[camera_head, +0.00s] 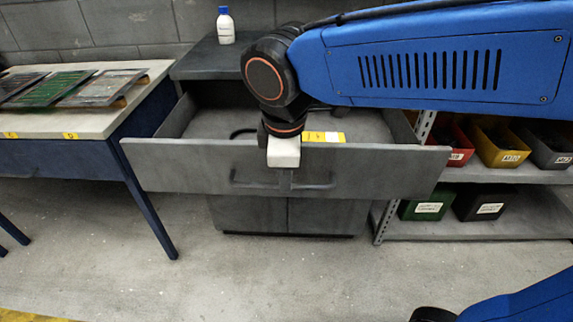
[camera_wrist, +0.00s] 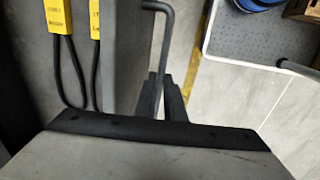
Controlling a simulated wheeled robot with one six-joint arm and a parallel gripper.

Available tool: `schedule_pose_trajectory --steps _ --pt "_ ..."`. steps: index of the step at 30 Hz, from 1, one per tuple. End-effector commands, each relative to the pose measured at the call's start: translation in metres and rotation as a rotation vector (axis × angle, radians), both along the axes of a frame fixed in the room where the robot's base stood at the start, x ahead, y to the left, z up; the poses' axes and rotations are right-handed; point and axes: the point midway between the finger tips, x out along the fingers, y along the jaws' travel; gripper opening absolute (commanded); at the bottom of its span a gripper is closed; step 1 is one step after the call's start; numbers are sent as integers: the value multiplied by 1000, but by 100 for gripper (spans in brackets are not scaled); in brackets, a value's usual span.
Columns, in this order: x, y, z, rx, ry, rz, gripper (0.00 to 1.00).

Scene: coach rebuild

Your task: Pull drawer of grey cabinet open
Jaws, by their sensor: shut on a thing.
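The grey cabinet (camera_head: 262,215) stands against the back wall in the head view. Its wide top drawer (camera_head: 180,165) is pulled well out, with the inside showing. A dark bar handle (camera_head: 245,184) runs across the drawer front. My gripper (camera_head: 287,178) points down at the middle of this front and is shut on the handle. In the wrist view the handle (camera_wrist: 163,45) runs down to the dark fingers of my gripper (camera_wrist: 170,92). The exact contact is partly hidden by my gripper's body.
Yellow-labelled items (camera_wrist: 62,18) with black cables lie in the drawer. A white bottle (camera_head: 226,25) stands on the cabinet top. A workbench (camera_head: 120,105) with boards is close on the left; a shelf (camera_head: 480,229) with coloured bins is on the right. Floor in front is clear.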

Motion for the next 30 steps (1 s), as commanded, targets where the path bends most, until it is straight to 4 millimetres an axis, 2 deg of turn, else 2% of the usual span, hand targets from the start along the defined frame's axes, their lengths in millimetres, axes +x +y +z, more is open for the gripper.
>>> schedule_pose_trajectory --steps 14,15,17,18,26,30 --pt "-5 0 0 1 -1 -1 0" --pt "-5 1 0 1 -1 0 12" --pt "-5 1 0 1 -1 0 26" --pt "-5 0 0 1 -1 0 28" --pt "-5 0 1 1 -1 0 28" --pt "-6 1 8 2 -2 0 28"
